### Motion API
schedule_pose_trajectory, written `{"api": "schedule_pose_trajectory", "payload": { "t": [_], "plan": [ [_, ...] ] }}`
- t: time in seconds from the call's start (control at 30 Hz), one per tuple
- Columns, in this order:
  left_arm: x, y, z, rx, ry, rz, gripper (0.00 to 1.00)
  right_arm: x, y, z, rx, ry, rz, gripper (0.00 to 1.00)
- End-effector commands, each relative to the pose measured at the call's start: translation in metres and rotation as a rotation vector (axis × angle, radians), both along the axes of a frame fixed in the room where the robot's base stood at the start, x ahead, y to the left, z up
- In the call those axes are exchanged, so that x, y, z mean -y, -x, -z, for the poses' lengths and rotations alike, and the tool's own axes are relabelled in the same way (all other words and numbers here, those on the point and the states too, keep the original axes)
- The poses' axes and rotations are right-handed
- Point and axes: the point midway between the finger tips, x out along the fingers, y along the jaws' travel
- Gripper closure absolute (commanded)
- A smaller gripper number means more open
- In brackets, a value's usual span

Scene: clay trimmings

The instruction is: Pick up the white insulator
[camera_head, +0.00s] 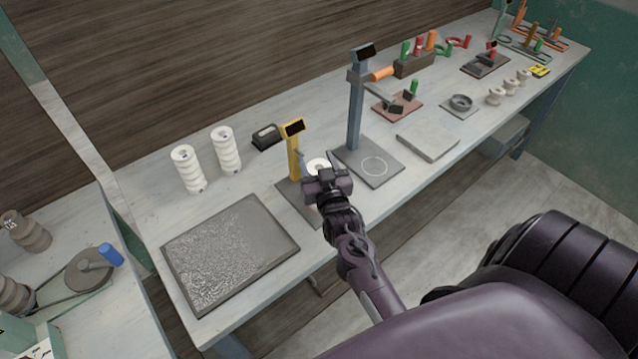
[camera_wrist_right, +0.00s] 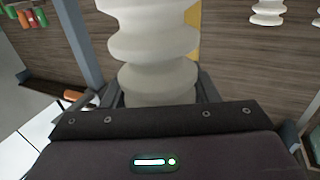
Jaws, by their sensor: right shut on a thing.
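My right gripper (camera_head: 325,180) is shut on a white ribbed insulator (camera_wrist_right: 153,45), which rises upright between its fingers in the right wrist view. In the head view the top of this insulator (camera_head: 318,165) shows just behind the gripper, beside the yellow stand (camera_head: 293,158). The gripper hides its lower part, so I cannot tell if it touches the stand's base plate (camera_head: 292,201). Two more white insulators, a left one (camera_head: 187,170) and a right one (camera_head: 226,151), stand upright on the bench to the left. My left gripper is not in view.
A grey textured mat (camera_head: 230,252) lies at the bench's near left. A tall blue-grey stand (camera_head: 355,110) rises right of my gripper. A small black device (camera_head: 266,137) sits behind. A grey slab (camera_head: 428,139) and several small white insulators (camera_head: 509,87) are farther right.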

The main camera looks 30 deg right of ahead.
Motion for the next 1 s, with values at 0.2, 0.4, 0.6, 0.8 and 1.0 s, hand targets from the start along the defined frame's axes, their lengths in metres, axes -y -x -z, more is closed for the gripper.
{"api": "schedule_pose_trajectory", "payload": {
  "t": [0.2, 0.4, 0.6, 0.8, 1.0],
  "plan": [
    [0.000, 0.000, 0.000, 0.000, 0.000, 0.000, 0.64, 0.000, 0.000, 0.000, -0.001, 0.000, 0.000, 1.00],
    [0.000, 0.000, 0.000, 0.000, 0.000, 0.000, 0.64, 0.000, 0.000, -0.002, 0.004, 0.000, 0.000, 1.00],
    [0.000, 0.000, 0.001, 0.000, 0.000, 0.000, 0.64, 0.000, -0.001, -0.009, 0.007, 0.001, 0.000, 1.00],
    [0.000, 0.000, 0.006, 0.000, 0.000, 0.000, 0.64, 0.000, 0.000, -0.036, 0.009, 0.002, 0.000, 1.00],
    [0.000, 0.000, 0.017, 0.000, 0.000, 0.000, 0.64, 0.000, 0.000, -0.093, 0.014, 0.002, 0.001, 1.00]
  ]
}}
